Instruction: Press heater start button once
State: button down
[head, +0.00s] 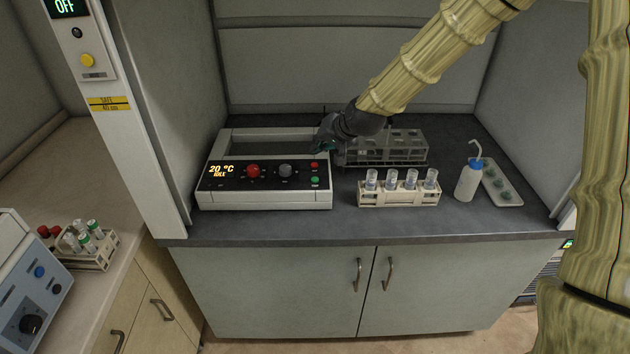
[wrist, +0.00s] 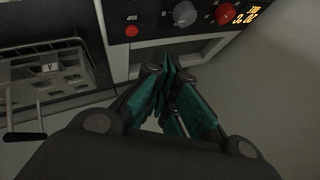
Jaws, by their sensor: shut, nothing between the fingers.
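The heater (head: 265,199) is a white box with a dark panel, standing on the dark bench at left. Its display (head: 221,171) reads 20 °C and IDLE. A small green button (head: 315,181) sits at the panel's right end, with a small red button (head: 314,165) behind it. The red button also shows in the wrist view (wrist: 131,30); the green one is not visible there. My gripper (head: 322,148) is shut and empty, at the heater's back right corner behind the red button. Its teal fingers (wrist: 166,68) show in the wrist view. I cannot tell its exact height.
The panel also has a red knob (head: 253,171) and a grey knob (head: 285,170). A grey wire rack (head: 390,150) stands just right of my gripper. A vial rack (head: 398,198) stands in front of it. A wash bottle (head: 468,182) and tray (head: 503,188) are farther right.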

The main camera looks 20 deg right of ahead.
jog(key=b, duration=0.3)
send_over(318, 178)
notch_tip(318, 178, down, 5)
jog(key=shift+w+r, duration=0.15)
jog(key=shift+r, duration=0.05)
jog(key=shift+f+b, duration=0.3)
jog(key=shift+f, duration=0.45)
jog(key=shift+f+b, duration=0.3)
jog(key=shift+f, duration=0.5)
jog(key=shift+f, duration=0.15)
jog(key=shift+f, duration=0.3)
jog(key=shift+f+b, duration=0.35)
jog(key=shift+f, duration=0.05)
dwell(0.5)
jog(key=shift+r, duration=0.15)
dwell(0.3)
jog(key=shift+r+p, duration=0.6)
jog(key=shift+r, duration=0.1)
